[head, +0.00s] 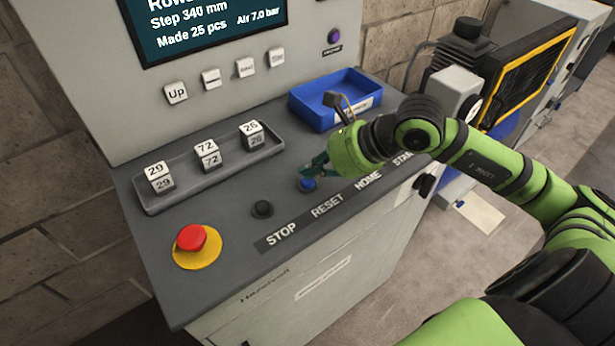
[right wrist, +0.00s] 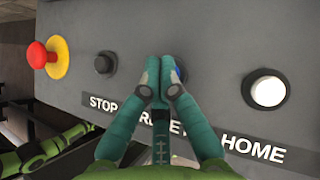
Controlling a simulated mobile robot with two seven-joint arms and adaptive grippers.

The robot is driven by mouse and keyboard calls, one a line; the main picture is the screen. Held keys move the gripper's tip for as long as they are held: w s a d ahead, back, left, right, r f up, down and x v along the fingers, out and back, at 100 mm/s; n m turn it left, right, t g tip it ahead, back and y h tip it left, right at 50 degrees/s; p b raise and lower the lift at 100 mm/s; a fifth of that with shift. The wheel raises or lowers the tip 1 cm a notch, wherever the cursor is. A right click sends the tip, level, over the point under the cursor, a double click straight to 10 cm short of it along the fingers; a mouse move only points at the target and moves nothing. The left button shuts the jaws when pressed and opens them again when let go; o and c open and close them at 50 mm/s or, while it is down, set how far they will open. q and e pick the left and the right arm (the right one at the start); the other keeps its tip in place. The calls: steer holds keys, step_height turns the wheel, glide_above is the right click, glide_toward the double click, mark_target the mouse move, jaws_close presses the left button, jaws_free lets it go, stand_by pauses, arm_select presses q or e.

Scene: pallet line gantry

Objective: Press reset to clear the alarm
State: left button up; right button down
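The blue button (head: 307,184) sits on the sloping console top above the RESET label (head: 327,205). In the right wrist view the blue button (right wrist: 180,72) is mostly hidden behind my fingers. My right gripper (head: 312,169) is over the button, its teal fingertips together with nothing between them. In the right wrist view the gripper (right wrist: 158,68) shows its fingers closed side by side, covering part of the RESET label. I cannot tell whether the tips touch the button. My left gripper is not in view.
A black button (head: 263,208) is by STOP, and a white button (right wrist: 267,90) by HOME. A red mushroom button (head: 191,238) on a yellow base is at the left. A grey tray (head: 180,200) with number blocks and a blue bin (head: 312,114) stand behind.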

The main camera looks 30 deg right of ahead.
mark_target(313, 180)
steer(key=shift+r, duration=0.3)
steer(key=shift+r+p, duration=1.45)
steer(key=shift+r, duration=1.15)
steer(key=shift+f, duration=0.1)
